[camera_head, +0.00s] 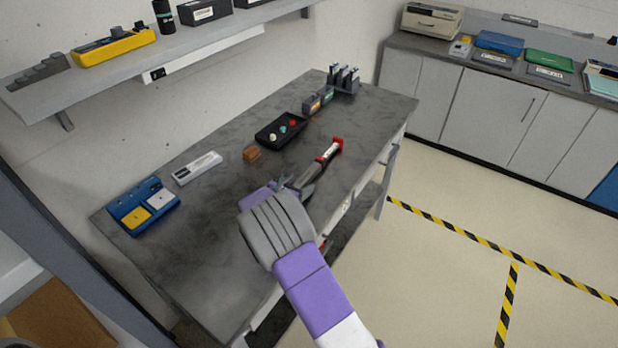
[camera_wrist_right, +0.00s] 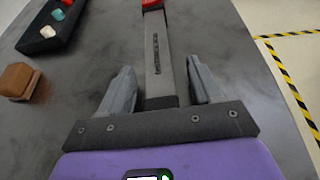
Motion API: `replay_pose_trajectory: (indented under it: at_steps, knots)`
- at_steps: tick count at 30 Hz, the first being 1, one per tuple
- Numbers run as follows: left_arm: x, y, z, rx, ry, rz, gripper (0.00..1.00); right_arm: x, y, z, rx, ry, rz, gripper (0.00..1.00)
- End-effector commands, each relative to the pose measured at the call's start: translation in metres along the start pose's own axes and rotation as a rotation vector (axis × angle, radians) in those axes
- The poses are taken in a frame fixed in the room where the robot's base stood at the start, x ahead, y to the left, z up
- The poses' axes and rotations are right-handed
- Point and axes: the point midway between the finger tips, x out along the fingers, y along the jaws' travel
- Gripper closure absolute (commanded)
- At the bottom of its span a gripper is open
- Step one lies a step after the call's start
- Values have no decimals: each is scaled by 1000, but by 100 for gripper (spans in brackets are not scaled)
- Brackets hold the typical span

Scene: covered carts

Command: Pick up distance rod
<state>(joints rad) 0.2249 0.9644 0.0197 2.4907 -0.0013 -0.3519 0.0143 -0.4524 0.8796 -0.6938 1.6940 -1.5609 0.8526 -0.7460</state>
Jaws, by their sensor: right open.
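The distance rod, a long grey bar with a slot and a red end (camera_head: 330,150), lies on the dark grey worktable near its right edge. In the right wrist view the grey bar (camera_wrist_right: 155,48) runs up the middle, with its red end at the top edge. My right gripper (camera_head: 291,186) is over the table at the near end of the rod. Its fingers are open (camera_wrist_right: 160,66), one on each side of the bar, with visible gaps. The near end of the rod is hidden by the gripper. My left gripper is not in view.
A black tray (camera_head: 263,139) with small coloured pieces and a brown block (camera_head: 251,154) lie left of the rod. A blue case (camera_head: 130,215) and a white device (camera_head: 197,168) are farther left. A dark holder (camera_head: 344,88) stands at the far end.

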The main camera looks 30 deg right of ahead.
Motion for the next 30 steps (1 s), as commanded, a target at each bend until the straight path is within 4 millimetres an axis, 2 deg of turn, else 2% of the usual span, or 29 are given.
replay_pose_trajectory:
  at_steps: [3,15,24,26,30]
  knots:
    - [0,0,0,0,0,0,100,-1,0,1,0,0,0,38]
    - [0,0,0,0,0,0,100,-1,0,0,0,0,0,99]
    - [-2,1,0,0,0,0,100,-2,0,5,2,-2,0,100]
    - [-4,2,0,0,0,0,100,-5,0,11,3,-2,0,100]
    - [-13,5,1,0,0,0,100,-15,0,35,5,-3,2,100]
